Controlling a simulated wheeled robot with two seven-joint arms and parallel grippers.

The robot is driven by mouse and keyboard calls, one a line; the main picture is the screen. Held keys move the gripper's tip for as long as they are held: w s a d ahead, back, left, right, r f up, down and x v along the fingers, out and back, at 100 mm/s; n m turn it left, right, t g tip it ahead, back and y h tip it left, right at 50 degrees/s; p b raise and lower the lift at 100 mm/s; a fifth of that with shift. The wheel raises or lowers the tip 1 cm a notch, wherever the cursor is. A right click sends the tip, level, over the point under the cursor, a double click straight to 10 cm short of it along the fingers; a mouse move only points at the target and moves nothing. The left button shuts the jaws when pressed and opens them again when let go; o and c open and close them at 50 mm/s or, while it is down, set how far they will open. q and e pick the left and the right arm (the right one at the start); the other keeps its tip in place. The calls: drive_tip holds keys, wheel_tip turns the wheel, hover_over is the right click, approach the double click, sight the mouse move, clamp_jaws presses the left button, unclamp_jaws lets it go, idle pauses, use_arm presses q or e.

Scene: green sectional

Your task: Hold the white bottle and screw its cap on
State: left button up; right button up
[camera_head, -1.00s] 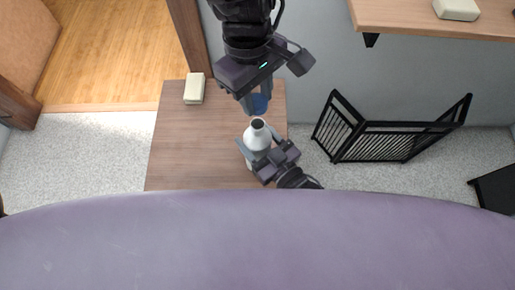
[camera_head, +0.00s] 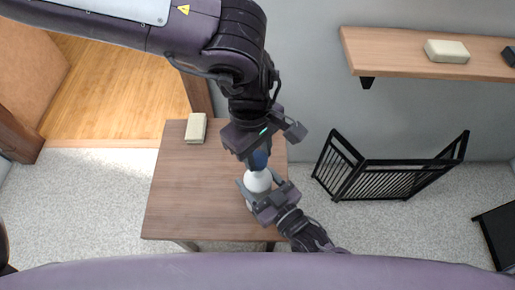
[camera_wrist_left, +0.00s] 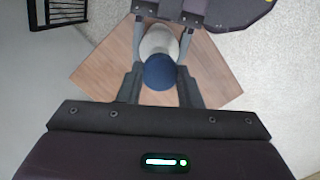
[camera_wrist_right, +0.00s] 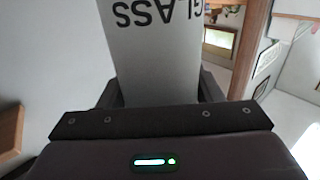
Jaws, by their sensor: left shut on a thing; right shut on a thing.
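The white bottle (camera_head: 257,183) stands upright at the front right of the small wooden table. My right gripper (camera_head: 261,187) is shut around its body from the lower right. In the right wrist view the bottle (camera_wrist_right: 158,55) fills the jaws and shows dark upside-down lettering. The blue cap (camera_head: 261,158) is between the fingers of my left gripper (camera_head: 258,155), shut on it from above. In the left wrist view the cap (camera_wrist_left: 159,73) lies in line with the bottle (camera_wrist_left: 160,41) and covers its mouth. Whether the threads engage is hidden.
The wooden table (camera_head: 185,190) is mostly bare, with a cream block (camera_head: 196,128) at its back left. A black folding rack (camera_head: 385,170) stands on the floor to the right. A wall shelf (camera_head: 390,55) holds another cream block (camera_head: 447,51).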

use_arm(q)
drive_tip(key=shift+f, duration=0.9)
drive_tip(key=shift+f, duration=0.55)
use_arm(e)
clamp_jaws()
use_arm(q)
drive_tip(key=m, duration=0.4)
drive_tip(key=m+y, duration=0.1)
drive_tip(key=m, duration=0.4)
drive_tip(key=shift+d+m, duration=0.1)
drive_tip(key=shift+m, duration=0.3)
